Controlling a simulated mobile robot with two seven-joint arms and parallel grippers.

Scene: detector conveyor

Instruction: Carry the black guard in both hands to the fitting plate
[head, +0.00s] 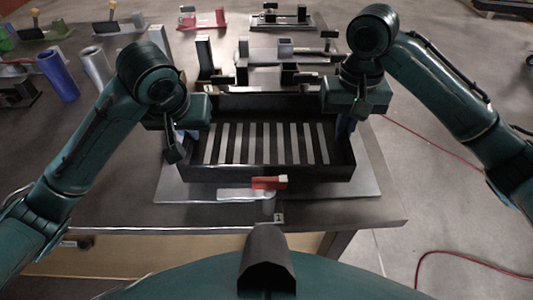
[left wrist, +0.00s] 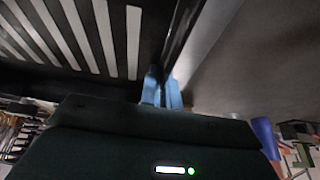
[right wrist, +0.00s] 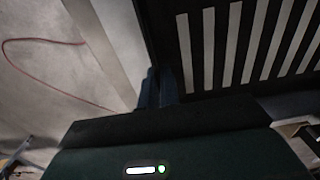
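The black guard (head: 268,172) is an open, box-like frame with a slatted bottom, roughly level at the middle of the head view. A grey plate (head: 365,185) shows beneath it and past its sides; I cannot tell whether they touch. My left gripper (head: 183,134) is at the guard's left wall; its blue fingers (left wrist: 162,92) close over that wall in the left wrist view. My right gripper (head: 345,126) is at the right wall; its dark fingers (right wrist: 157,90) straddle that wall in the right wrist view. The fingertips are partly hidden.
A red-handled clamp (head: 268,183) stands at the guard's front edge. Fixtures with posts (head: 287,74) stand close behind it. Blue and grey cylinders (head: 57,76) stand at the back left. A red cable (head: 450,253) lies on the floor at right.

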